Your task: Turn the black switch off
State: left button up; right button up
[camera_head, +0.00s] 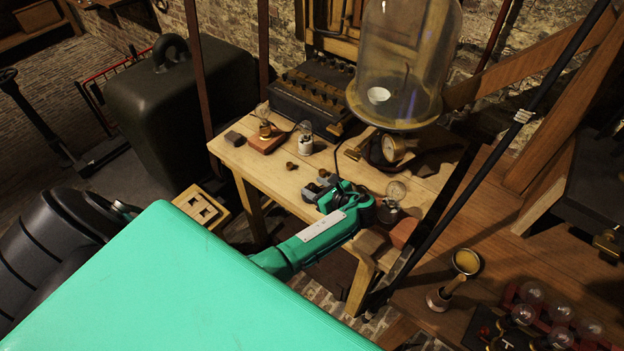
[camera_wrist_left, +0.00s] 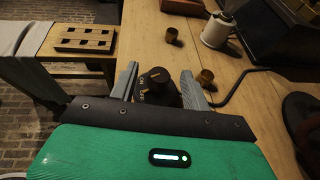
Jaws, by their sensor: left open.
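The black switch (camera_wrist_left: 155,82) is a round knob with pale markings, one reading ON, on a dark base on the wooden table. My left gripper (camera_wrist_left: 160,85) is open, with one grey finger on each side of the switch in the left wrist view. I cannot tell whether the fingers touch the knob. In the head view my left gripper (camera_head: 320,187) is low over the near edge of the table (camera_head: 262,178), and the switch cannot be made out clearly there. My right gripper is not in view.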

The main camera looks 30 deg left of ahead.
pick_arm(q)
jog(key=b+v, duration=0.2)
jog(key=v, duration=0.8)
jog(key=shift+d, duration=0.35)
jog(key=shift+s+d+r, duration=0.2)
jog(key=shift+d+r, duration=0.1)
jog(key=shift+d, duration=0.2)
